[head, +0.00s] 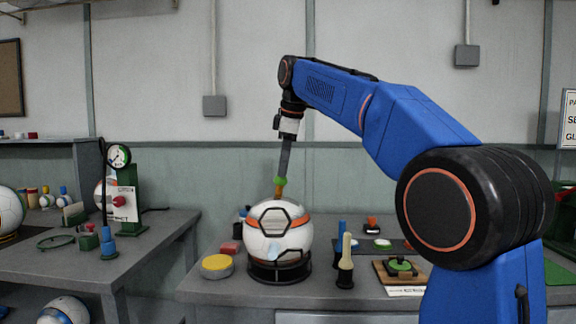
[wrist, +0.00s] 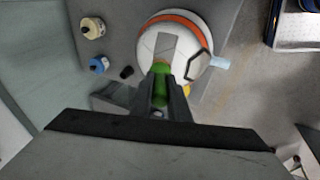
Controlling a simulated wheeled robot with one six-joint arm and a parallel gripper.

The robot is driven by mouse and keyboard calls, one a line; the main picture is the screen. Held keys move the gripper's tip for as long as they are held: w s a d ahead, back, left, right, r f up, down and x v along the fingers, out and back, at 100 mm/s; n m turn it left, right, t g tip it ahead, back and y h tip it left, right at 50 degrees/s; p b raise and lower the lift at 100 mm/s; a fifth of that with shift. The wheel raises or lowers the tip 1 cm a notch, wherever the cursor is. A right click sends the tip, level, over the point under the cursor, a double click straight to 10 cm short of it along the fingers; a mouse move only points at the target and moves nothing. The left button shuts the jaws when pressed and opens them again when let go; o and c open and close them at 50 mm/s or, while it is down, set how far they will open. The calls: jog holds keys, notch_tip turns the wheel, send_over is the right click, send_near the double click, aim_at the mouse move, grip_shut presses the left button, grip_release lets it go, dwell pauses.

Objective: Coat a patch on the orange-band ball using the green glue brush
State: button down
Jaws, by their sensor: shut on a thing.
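The orange-band ball (head: 270,240) is white with an orange band and dark-outlined panels. It sits in a black ring stand (head: 279,271) on the right-hand bench. My gripper (head: 281,172) is above the ball, pointing down. It is shut on the green glue brush (head: 279,182), whose tip is at or just above the top of the ball; I cannot tell if they touch. In the wrist view the green brush (wrist: 160,68) is between the fingers, over the ball (wrist: 201,40). A grey panel patch (wrist: 171,44) shows beside the brush on the ball.
A yellow round tin (head: 217,266) and a red block (head: 230,248) stand left of the ball. A cream-topped brush (head: 346,255) in a dark holder and a wooden board with a green pad (head: 400,266) stand right. A green gauge press (head: 127,200) is on the left bench.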

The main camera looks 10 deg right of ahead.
jog(key=shift+w+a, duration=0.25)
jog(key=shift+a, duration=0.4)
jog(key=shift+w+a, duration=0.25)
jog(key=shift+a, duration=0.35)
jog(key=s+d, duration=0.2)
jog(key=d, duration=0.3)
jog(key=shift+s+d, duration=0.25)
jog(key=shift+d, duration=0.05)
dwell(2.5)
jog(key=shift+r, duration=0.1)
jog(key=shift+r, duration=2.95)
